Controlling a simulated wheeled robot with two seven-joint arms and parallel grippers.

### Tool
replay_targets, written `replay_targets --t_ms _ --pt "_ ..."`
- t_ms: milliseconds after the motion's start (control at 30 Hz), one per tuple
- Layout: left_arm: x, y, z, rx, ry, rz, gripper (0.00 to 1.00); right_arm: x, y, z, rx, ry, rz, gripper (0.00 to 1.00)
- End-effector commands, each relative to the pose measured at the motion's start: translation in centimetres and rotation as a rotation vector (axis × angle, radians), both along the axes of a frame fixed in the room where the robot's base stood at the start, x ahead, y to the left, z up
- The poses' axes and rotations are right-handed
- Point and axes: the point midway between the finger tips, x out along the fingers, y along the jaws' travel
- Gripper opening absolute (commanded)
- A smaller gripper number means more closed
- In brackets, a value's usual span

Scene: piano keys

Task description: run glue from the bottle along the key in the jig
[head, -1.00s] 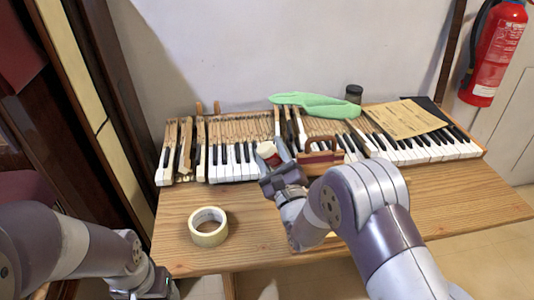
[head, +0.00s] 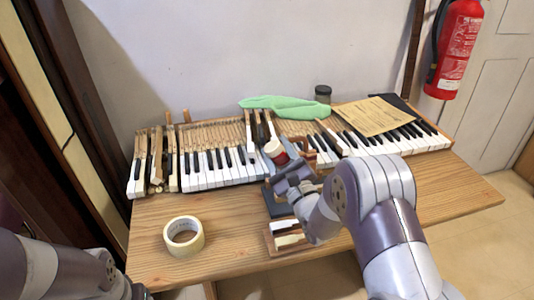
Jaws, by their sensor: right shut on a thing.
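My right gripper (head: 284,165) is shut on a small white bottle with a red band (head: 277,152), held near the front of the piano keys. My gripper and wrist hide much of it. A dark flat piece (head: 276,202) lies on the table below the wrist. Beside it, nearer the front edge, a wooden holder (head: 270,241) contains pale key-like pieces (head: 289,239). I cannot tell for sure which of these is the jig, as my right arm covers part of them. My left arm enters at the lower left; its gripper is out of view.
A tape roll (head: 183,237) stands on the bare wooden table (head: 150,225). The keyboard (head: 215,170) spans the back. A green cloth (head: 285,106), a dark jar (head: 322,94) and a paper sheet (head: 365,117) lie behind or on it. A brown handled object (head: 326,137) is close by my right gripper.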

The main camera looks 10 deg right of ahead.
Motion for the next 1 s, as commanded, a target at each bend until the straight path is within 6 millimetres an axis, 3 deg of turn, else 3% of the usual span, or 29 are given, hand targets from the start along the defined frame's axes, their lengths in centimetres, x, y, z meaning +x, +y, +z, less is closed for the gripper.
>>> replay_targets --t_ms 600,767,1000 --pt "0.0 0.0 0.1 0.0 0.0 0.0 0.72 0.2 -4.7 0.1 0.0 -0.003 0.001 0.19" --pt "0.0 0.0 0.3 0.0 0.0 0.0 0.72 0.2 -4.7 0.1 0.0 -0.002 0.002 0.19" --pt "0.0 0.0 0.7 0.0 0.0 0.0 0.72 0.1 -2.0 0.1 0.0 -0.002 0.005 0.19"
